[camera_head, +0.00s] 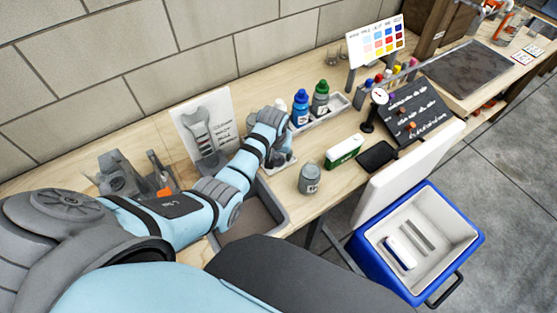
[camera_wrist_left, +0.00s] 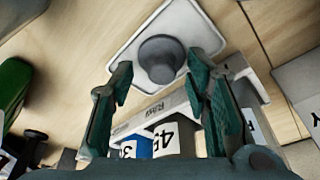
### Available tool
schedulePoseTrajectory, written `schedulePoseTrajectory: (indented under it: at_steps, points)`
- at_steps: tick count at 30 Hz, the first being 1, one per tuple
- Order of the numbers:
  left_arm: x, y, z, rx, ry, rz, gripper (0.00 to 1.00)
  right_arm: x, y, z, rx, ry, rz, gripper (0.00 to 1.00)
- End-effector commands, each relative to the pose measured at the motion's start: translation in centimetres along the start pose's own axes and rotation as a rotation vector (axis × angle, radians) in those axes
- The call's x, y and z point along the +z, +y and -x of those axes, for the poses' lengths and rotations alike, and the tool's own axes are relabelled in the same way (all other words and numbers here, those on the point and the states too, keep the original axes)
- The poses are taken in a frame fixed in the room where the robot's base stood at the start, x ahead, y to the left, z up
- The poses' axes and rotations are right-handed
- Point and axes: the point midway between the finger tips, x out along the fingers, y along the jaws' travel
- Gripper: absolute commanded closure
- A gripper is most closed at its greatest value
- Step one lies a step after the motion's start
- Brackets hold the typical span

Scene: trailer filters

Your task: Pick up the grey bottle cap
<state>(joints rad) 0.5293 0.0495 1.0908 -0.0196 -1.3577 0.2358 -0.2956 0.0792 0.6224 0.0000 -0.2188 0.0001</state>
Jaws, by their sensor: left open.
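The grey bottle cap (camera_wrist_left: 161,57) is a round grey piece sitting on a small white dish (camera_wrist_left: 193,24) in the left wrist view. My left gripper (camera_wrist_left: 160,72) is open, with a dark green finger pad on either side of the cap as seen in that view. I see no contact between fingers and cap. In the head view my left gripper (camera_head: 279,155) hangs over the dish on the bench, and the cap is hidden behind it. A grey bottle (camera_head: 309,179) stands on the bench to the right of the gripper. My right gripper is not in view.
A blue-capped bottle (camera_head: 300,106) and a green-capped bottle (camera_head: 320,98) stand at a white tray behind the gripper. A green-and-white box (camera_head: 343,152) lies to the right. A grey bin (camera_head: 279,217) is in front. A blue cooler (camera_head: 365,249) stands open on the floor.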

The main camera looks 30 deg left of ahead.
Motion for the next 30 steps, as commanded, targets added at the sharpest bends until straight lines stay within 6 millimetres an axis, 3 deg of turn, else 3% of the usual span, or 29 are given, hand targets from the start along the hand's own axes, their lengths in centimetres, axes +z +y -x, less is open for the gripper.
schedulePoseTrajectory:
  at_steps: [6, 12, 13, 24, 30]
  points:
    - [-0.1, 0.0, -0.1, 0.000, 0.001, 0.000, 0.58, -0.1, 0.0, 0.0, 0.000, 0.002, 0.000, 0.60]
    - [-0.1, 0.0, -0.1, 0.000, 0.001, 0.000, 0.90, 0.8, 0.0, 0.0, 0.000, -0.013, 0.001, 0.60]
    - [0.0, 0.0, -0.1, 0.000, 0.001, 0.000, 0.92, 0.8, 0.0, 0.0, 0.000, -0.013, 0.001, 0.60]
    - [-0.1, 0.0, 0.2, 0.000, 0.002, 0.000, 0.92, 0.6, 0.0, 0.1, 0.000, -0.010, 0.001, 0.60]
    - [-1.1, 0.0, 3.4, 0.001, 0.005, 0.000, 0.92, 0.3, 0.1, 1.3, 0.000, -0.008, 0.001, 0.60]
